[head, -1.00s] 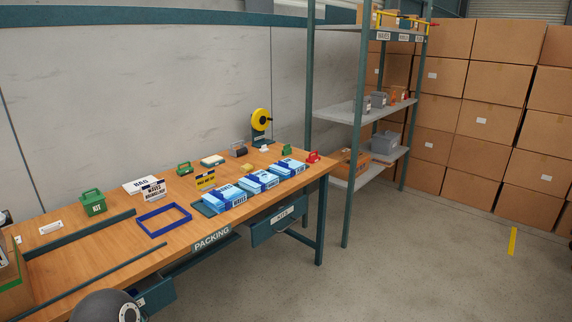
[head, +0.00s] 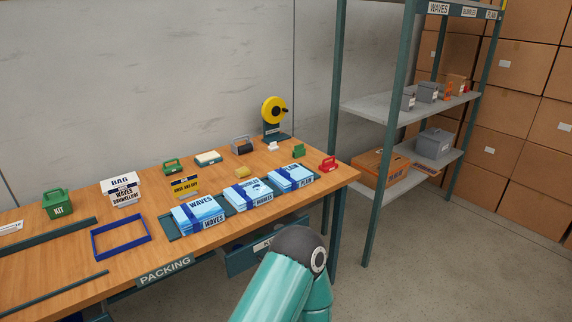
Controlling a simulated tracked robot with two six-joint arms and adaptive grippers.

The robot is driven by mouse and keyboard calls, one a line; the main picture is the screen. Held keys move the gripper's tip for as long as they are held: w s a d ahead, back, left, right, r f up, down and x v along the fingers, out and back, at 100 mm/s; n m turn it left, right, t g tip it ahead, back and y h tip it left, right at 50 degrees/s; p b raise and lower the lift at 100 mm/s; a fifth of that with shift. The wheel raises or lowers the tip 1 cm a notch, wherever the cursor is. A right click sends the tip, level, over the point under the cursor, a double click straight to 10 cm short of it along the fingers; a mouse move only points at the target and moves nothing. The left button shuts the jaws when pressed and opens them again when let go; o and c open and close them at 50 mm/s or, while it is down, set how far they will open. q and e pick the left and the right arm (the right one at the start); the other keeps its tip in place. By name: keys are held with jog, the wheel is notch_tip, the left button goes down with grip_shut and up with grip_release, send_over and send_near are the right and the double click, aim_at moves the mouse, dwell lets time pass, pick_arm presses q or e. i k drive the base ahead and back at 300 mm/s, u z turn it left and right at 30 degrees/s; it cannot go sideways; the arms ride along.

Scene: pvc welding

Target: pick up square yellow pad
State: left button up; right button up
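A small yellow pad (head: 242,172), like a sponge block, lies on the wooden packing table (head: 70,262), behind the blue packs. Its exact outline is too small to tell. Neither of my grippers is in view. Only a teal link of one of my arms shows at the bottom centre, in front of the table edge.
Blue packs labelled Waves (head: 198,213), Bubbles (head: 247,194) and Plain (head: 291,177) lie in front of the pad. A yellow sign (head: 185,187) stands to its left, a grey holder (head: 242,145) behind. A blue frame (head: 121,237) lies left. A shelf rack (head: 400,105) stands right.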

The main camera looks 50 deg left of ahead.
aim_at(242, 172)
jog(key=u, duration=0.25)
jog(key=i, duration=1.25)
jog(key=u, duration=1.05)
jog(key=i, duration=0.6)
jog(key=u, duration=0.4)
jog(key=k, duration=0.95)
jog(key=u, duration=0.2)
jog(key=i, duration=0.95)
jog(key=z, duration=0.1)
